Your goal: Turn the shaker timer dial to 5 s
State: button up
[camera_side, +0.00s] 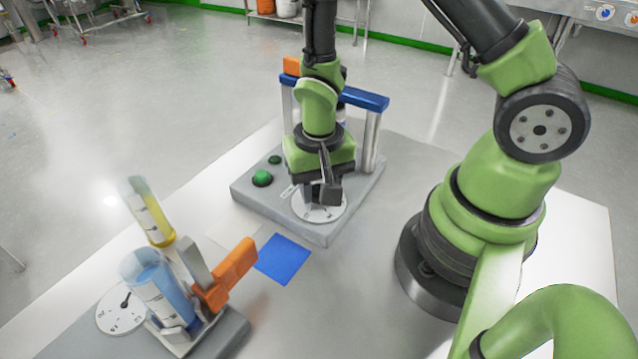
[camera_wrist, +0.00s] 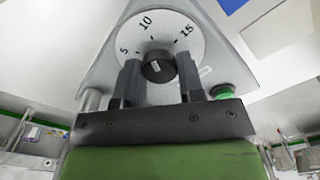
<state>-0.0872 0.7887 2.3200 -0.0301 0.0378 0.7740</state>
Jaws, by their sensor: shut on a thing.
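The shaker (camera_side: 240,192) is a grey base with a blue bar on uprights. Its white timer dial (camera_side: 312,213) lies under my gripper (camera_side: 325,192). In the wrist view the dial face (camera_wrist: 172,28) shows 5 at left, 10 at upper left and 15 at upper right. The black knob (camera_wrist: 156,66) stands at its middle, with a short pale mark on top; I cannot tell exactly which number it points to. My gripper (camera_wrist: 159,78) has one finger on each side of the knob and is shut on it. In the side view my gripper hides the knob.
A green button (camera_side: 262,178) sits on the shaker base beside the dial. A blue square (camera_side: 283,259) lies on the table. At left front stand a yellow cylinder (camera_side: 151,210), a blue cylinder (camera_side: 160,290), an orange clamp (camera_side: 232,270) and another white dial (camera_side: 122,310).

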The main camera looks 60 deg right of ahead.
jog(key=n, duration=0.5)
jog(key=shift+n, duration=0.4)
jog(key=n, duration=0.5)
jog(key=shift+n, duration=0.4)
jog(key=o, duration=0.9)
notch_tip(320, 180, up, 10)
dwell(0.4)
